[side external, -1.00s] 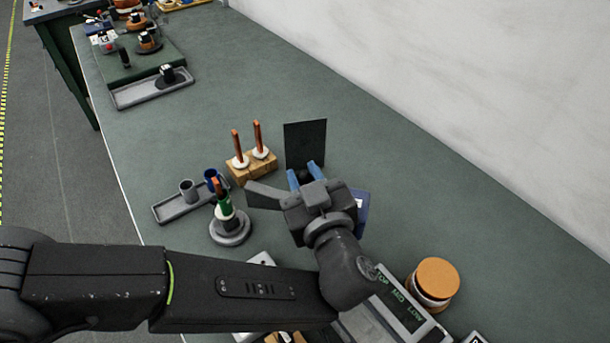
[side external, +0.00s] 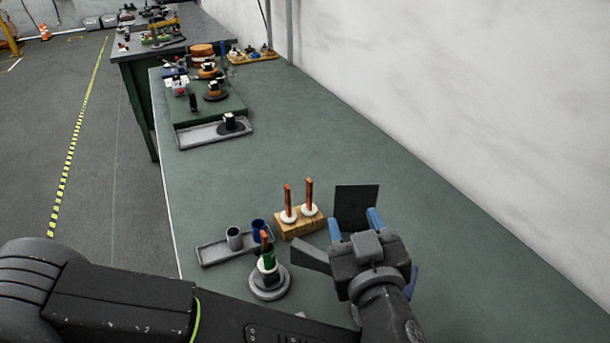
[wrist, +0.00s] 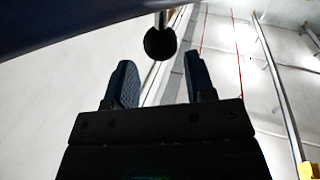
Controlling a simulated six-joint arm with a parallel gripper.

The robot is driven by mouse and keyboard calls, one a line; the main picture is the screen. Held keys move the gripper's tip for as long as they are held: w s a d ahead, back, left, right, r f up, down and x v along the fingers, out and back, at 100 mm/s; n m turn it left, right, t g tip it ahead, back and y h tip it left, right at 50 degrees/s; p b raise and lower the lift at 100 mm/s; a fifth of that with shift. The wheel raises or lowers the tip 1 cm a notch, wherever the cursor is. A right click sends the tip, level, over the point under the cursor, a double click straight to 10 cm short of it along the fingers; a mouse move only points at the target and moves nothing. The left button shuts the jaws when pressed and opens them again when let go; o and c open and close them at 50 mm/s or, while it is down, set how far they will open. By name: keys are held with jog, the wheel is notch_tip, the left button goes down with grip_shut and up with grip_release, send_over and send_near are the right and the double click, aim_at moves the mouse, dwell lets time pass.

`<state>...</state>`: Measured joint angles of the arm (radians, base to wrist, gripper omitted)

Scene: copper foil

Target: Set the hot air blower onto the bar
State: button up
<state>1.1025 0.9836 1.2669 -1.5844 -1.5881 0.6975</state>
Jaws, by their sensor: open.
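My gripper (side external: 355,225) is open, its two blue fingers spread, above the bench in front of a black upright panel (side external: 357,205). In the wrist view the fingers of my gripper (wrist: 160,75) stand apart with nothing between their pads. A dark round end on a thin metal rod (wrist: 160,42) shows just beyond the fingertips, apart from them. A dark blue shape (wrist: 70,18) crosses the top left there. A blue piece (side external: 412,281) shows partly behind my gripper. I cannot tell which of these belongs to the hot air blower or the bar.
A wooden block with two copper rods (side external: 300,222) stands left of the panel. A grey tray (side external: 212,254) with cups and a round stand with a green-handled tool (side external: 269,280) are nearer.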

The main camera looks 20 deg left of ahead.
jog(key=w+a+r, duration=0.3)
jog(key=a+r, duration=0.4)
jog(key=a, duration=0.4)
jog(key=shift+a+r, duration=0.15)
jog(key=w+d+r+m+t+h, duration=0.1)
jog(key=w+d+r+m+h, duration=0.2)
jog(key=d+h, duration=0.75)
jog(key=s+d+r+m+g+h, duration=0.2)
jog(key=s+d+m+g+h, duration=0.1)
jog(key=d+g+h, duration=0.65)
jog(key=s+a+f+n+g+y, duration=0.1)
jog(key=s+a+n+g+y, duration=0.15)
jog(key=a+y, duration=0.3)
jog(key=s+a+f+n+g+y, duration=0.1)
jog(key=s+a+f+g+y, duration=0.1)
jog(key=a+g+y, duration=0.3)
jog(key=shift+t+h, duration=0.45)
jog(key=shift+t, duration=0.15)
jog(key=f, duration=0.4)
jog(key=w+d+f, duration=0.1)
jog(key=f, duration=0.8)
jog(key=shift+w+d, duration=0.2)
jog(key=shift+d, duration=0.2)
